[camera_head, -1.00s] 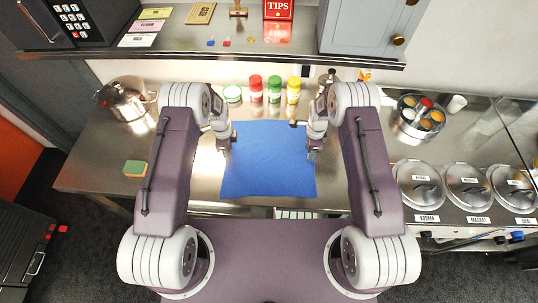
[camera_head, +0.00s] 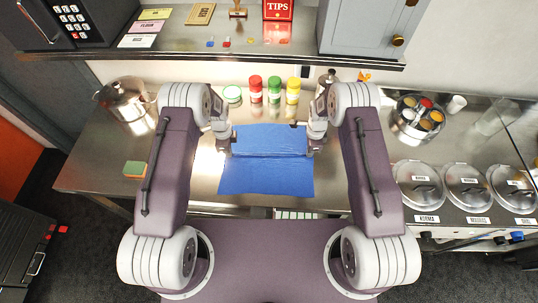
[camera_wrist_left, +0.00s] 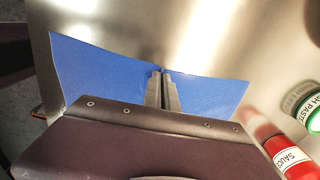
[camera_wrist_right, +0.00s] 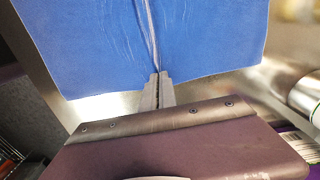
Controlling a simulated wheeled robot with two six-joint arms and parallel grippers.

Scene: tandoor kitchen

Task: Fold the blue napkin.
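The blue napkin (camera_head: 266,177) lies on the steel counter. A raised crease runs across its middle from left edge to right edge, with cloth spread out on both sides of it. My left gripper (camera_head: 231,151) is at the left end of the crease, and its fingers (camera_wrist_left: 161,72) are closed on the napkin's edge (camera_wrist_left: 105,72). My right gripper (camera_head: 309,153) is at the right end, its fingers (camera_wrist_right: 159,75) closed on the opposite edge (camera_wrist_right: 100,50). In the right wrist view a fold line runs away from the fingertips.
Red, green and yellow bottles (camera_head: 274,90) stand behind the napkin, beside a green-lidded jar (camera_head: 232,95). A steel pot (camera_head: 123,101) and a sponge (camera_head: 135,169) are to the left. Lidded containers (camera_head: 419,184) and a spice pot (camera_head: 417,120) are to the right. A shelf (camera_head: 180,50) overhangs the back.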

